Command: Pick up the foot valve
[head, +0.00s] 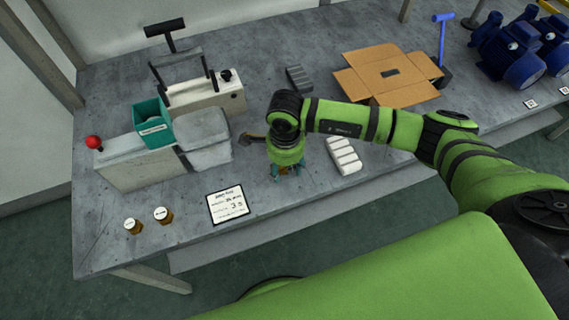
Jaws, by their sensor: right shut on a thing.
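My right gripper (287,172) points down over the front part of the grey workbench (200,235), right of the printed card. It is shut on a small brass-coloured thing (285,169), probably the foot valve. Most of that thing is hidden by the fingers and wrist, so its shape does not show. I cannot tell if it touches the bench. My left gripper is not in view.
Close by are a printed card (228,205), a white ribbed block (343,156) and grey folded cloths or pads (206,138). Two small bottles (163,215) stand at the front left.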

